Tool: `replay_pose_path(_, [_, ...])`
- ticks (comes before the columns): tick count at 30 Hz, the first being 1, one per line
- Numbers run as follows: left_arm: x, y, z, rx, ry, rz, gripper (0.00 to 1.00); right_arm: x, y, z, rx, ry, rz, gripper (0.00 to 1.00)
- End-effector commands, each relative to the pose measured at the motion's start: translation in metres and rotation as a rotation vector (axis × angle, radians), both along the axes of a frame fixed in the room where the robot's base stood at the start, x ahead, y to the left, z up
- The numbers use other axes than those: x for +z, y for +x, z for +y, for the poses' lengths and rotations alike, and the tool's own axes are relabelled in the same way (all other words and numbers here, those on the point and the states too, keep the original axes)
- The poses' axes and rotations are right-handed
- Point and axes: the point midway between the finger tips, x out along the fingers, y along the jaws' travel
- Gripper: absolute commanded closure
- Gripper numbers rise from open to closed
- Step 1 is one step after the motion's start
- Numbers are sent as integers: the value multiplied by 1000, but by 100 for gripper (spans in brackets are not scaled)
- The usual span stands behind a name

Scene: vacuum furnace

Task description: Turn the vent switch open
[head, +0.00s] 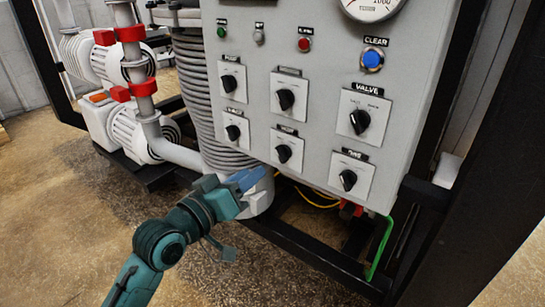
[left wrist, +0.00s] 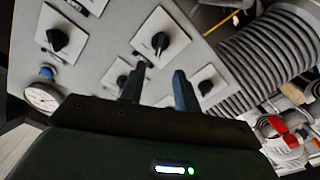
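A grey control panel (head: 322,70) carries several black rotary knobs on white square plates. The small labels are too blurred to tell which one is the vent switch; the upper right knob (head: 359,121) is labelled VALVE. The lower middle knob (head: 283,153) also shows in the left wrist view (left wrist: 160,43). The lower left knob (head: 232,132) shows near the right fingertip in the left wrist view (left wrist: 206,87). My left gripper (head: 250,179) is just below the panel's lower left edge, its fingers (left wrist: 157,85) apart and empty. My right gripper is not in view.
A blue CLEAR button (head: 372,58) and a gauge (head: 372,5) sit above the knobs. A ribbed grey column (head: 200,90) stands left of the panel. A black frame post (head: 485,150) stands at right, with a green pipe (head: 380,250) below. Floor space is clear at front left.

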Motion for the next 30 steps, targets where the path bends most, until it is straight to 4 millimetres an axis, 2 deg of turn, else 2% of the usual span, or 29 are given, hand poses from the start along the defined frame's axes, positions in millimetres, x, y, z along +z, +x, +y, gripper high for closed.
replay_pose_path(6, [2, 39, -28, 0, 0, -2, 68, 0, -1, -4, 2, -17, 4, 64])
replay_pose_path(12, [0, 61, -44, 1, 1, -2, 68, 0, 0, -6, 1, -24, 4, 64])
replay_pose_path(17, [0, 68, -50, 1, 3, -1, 68, -1, -1, -6, 2, -25, 4, 64])
replay_pose_path(25, [0, 69, -50, 1, 3, -1, 68, 0, 0, -4, -1, -20, 5, 64])
replay_pose_path(30, [0, 69, -50, 1, 3, -1, 81, 0, -1, -3, -1, -15, 6, 64])
